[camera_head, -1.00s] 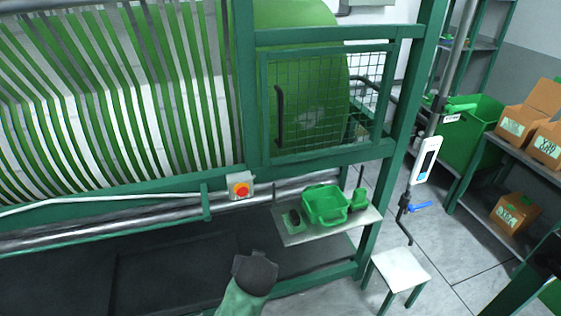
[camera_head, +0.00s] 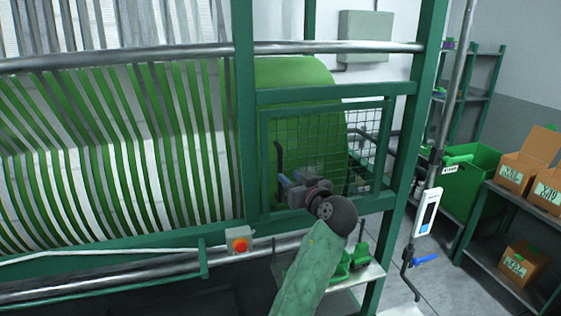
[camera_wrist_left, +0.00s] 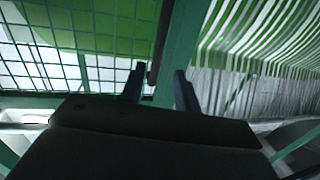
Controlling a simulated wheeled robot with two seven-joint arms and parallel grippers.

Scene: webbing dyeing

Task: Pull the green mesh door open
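The green mesh door (camera_head: 325,148) sits in the green frame and looks shut. Its dark vertical handle (camera_head: 279,156) is at the door's left side. My left gripper (camera_head: 287,183) is in front of the door, at the lower end of the handle, and partly hides it. In the left wrist view, the two fingers of my left gripper (camera_wrist_left: 159,88) stand apart. The handle (camera_wrist_left: 161,42) shows ahead, in line with the gap between them. I cannot tell whether the fingers touch it. My right gripper is not in view.
A red and yellow button (camera_head: 239,245) is on the lower rail, left of my arm. A small shelf (camera_head: 362,276) with green items is below the door, partly hidden by my arm. Green strands (camera_head: 120,150) fill the left side. Shelves with cardboard boxes (camera_head: 528,160) stand at the right.

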